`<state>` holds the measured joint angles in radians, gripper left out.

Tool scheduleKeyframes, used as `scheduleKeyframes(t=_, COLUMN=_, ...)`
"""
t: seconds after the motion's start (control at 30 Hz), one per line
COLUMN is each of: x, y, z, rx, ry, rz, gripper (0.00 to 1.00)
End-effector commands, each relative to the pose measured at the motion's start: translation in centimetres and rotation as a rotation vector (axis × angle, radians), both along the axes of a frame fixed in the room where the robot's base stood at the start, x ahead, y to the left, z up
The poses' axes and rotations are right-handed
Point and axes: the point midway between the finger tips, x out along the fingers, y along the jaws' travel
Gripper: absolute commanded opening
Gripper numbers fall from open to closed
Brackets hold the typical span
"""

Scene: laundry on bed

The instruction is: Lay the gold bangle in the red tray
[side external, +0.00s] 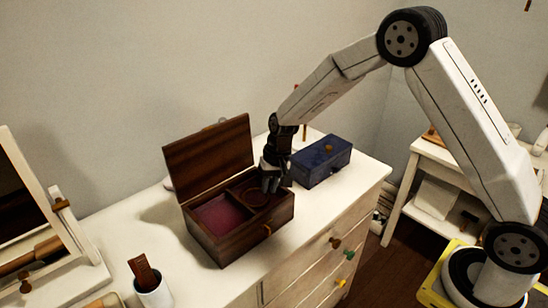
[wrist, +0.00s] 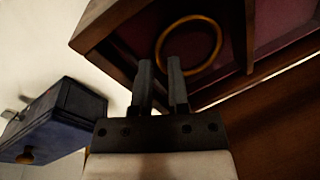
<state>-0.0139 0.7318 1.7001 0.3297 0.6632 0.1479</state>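The gold bangle (wrist: 220,42) is a thin ring in one compartment of an open dark wooden box; in the side view (side external: 254,198) it is dim and partly hidden by my gripper. No separate red tray shows; the box's other compartment has a red lining (side external: 219,216), seen in part at the right of the wrist view (wrist: 285,18). My gripper (side external: 271,186) points down over the bangle's compartment. In the wrist view my gripper's fingers (wrist: 160,64) are a little apart, with the bangle's near left edge by the tips. Whether they touch it, I cannot tell.
The box's lid (side external: 210,160) stands raised at the back. A divider (wrist: 249,40) separates the compartments. A blue box (side external: 321,160) stands close to the right of my gripper. A mirror (side external: 35,220) and a white cup (side external: 153,288) stand to the left on the white dresser (side external: 110,245).

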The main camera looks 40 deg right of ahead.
Motion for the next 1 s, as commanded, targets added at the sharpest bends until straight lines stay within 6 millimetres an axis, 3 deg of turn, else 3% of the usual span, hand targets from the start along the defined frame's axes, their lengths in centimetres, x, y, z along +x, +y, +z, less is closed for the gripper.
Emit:
scheduleKeyframes(t=0.53, x=-0.4, y=-1.8, z=8.7, rx=0.0, ry=-0.011, rz=-0.003, gripper=0.26)
scheduleKeyframes(t=0.73, x=-0.5, y=-2.1, z=10.1, rx=0.0, ry=-0.01, rz=-0.004, gripper=0.26)
scheduleKeyframes(t=1.0, x=-0.6, y=-2.1, z=10.4, rx=0.0, ry=-0.009, rz=-0.004, gripper=0.26)
